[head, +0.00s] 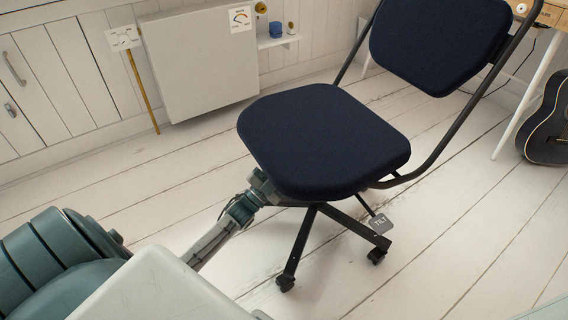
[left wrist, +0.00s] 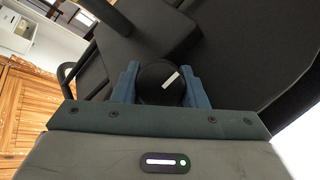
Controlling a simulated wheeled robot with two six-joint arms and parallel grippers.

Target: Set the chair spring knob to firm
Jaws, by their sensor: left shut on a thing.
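The chair (head: 322,140) has a dark navy seat and backrest on a black wheeled base. My left arm reaches in from the left, and my left gripper (head: 260,190) is at the seat's front left edge, partly hidden under it. In the left wrist view the round black spring knob (left wrist: 160,84) with a pale pointer line sits between the two blue fingers of my left gripper (left wrist: 161,88), which is shut on it. The pointer line leans up to the right. No scale or firm mark shows beside the knob. My right gripper is not in view.
A white panel heater (head: 200,62) and a small shelf (head: 280,41) are at the back wall. A dark guitar (head: 549,122) leans at right. The plank floor (head: 440,240) around the chair is clear.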

